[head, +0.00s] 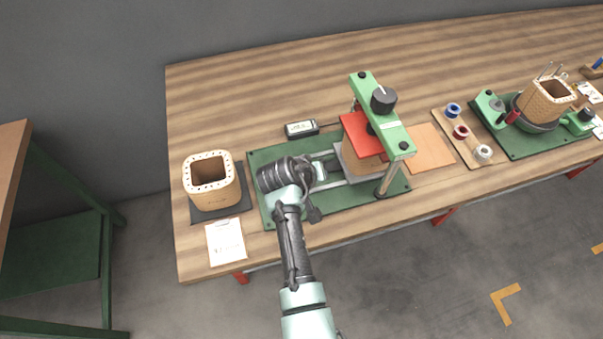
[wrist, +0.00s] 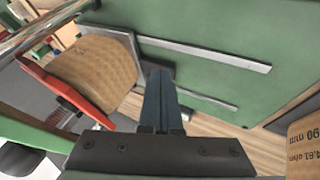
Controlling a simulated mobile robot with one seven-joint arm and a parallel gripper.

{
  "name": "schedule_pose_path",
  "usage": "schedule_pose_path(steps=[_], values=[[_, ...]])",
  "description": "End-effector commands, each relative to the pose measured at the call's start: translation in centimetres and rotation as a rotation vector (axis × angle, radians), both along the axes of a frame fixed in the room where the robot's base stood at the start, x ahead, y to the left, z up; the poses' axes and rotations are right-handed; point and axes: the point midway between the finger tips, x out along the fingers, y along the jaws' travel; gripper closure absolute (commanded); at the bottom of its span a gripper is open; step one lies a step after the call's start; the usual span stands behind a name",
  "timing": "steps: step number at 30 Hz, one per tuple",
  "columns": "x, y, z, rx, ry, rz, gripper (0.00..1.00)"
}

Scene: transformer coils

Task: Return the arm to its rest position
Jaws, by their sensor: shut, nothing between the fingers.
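My gripper (wrist: 160,100) is shut and empty in the wrist view, its dark fingers together over the green base plate and rails. In the head view my arm reaches up from the bottom, and its end (head: 311,207) hangs over the left part of the green plate (head: 265,157); the fingertips are hard to make out there. A press with a green top bar (head: 368,92) stands right of my gripper, with a red plate (head: 357,135) on a tan coil (head: 362,146). The coil also shows at the left of the wrist view (wrist: 98,70).
A tan coil former (head: 213,195) stands on a dark mat left of my arm, near a paper sheet (head: 226,242). A small display (head: 301,128) sits behind the plate. Spools (head: 461,132) and a second green fixture (head: 528,143) are at the right. The table's back left is clear.

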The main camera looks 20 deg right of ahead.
Motion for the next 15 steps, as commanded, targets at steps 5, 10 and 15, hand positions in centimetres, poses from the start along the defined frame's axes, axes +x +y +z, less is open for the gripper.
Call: schedule_pose_path(steps=[5,10,15], values=[[-1.1,1.5,2.5,0.0,-0.003,0.0,1.0],[-2.0,2.6,4.3,-0.001,-0.003,0.001,1.0],[-2.5,3.1,5.3,0.0,-0.001,0.0,1.0]])
